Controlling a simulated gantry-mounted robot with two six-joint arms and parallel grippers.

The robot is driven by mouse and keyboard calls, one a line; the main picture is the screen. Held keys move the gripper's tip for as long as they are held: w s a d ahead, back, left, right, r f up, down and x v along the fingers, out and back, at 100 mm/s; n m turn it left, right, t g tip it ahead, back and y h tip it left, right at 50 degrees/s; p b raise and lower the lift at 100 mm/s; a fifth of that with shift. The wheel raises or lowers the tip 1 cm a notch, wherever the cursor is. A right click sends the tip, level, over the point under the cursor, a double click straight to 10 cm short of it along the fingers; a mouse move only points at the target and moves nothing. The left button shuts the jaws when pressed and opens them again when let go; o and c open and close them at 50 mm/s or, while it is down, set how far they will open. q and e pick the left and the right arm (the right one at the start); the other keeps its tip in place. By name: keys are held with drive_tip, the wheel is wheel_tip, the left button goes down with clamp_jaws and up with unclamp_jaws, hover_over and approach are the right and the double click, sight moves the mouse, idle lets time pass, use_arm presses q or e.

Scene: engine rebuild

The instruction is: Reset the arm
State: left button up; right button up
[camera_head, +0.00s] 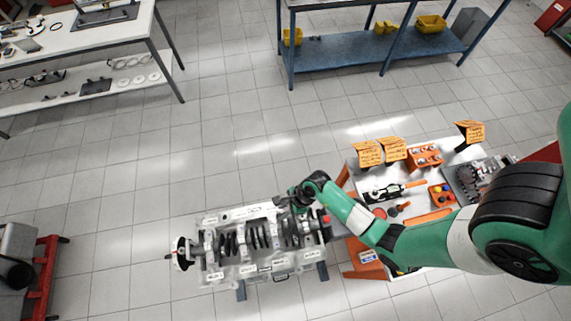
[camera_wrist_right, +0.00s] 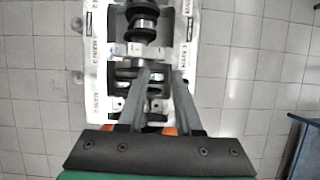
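My right gripper (camera_head: 293,197) is over the right end of the engine block (camera_head: 282,264), with my green right arm reaching in from the right. The right wrist view shows its two grey fingers (camera_wrist_right: 162,74) apart, with nothing clearly held between them. The block and its crankshaft show below the fingers. The block is pale grey with labels along its sides. The dark crankshaft (camera_head: 255,238) lies along its open top and also shows in the right wrist view (camera_wrist_right: 142,24). Whether the fingertips touch the block cannot be told. My left gripper is not in view.
A parts table with orange trays (camera_head: 425,157) and tools lies right of the block, under my right arm. A blue shelf unit (camera_head: 345,50) stands at the back, a white bench (camera_head: 75,40) at back left. A red stand (camera_head: 43,280) is at lower left. Floor between is clear.

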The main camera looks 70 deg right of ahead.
drive_tip(key=shift+s+d+r, duration=0.1)
drive_tip(key=shift+s+r, duration=0.15)
drive_tip(key=shift+r, duration=0.4)
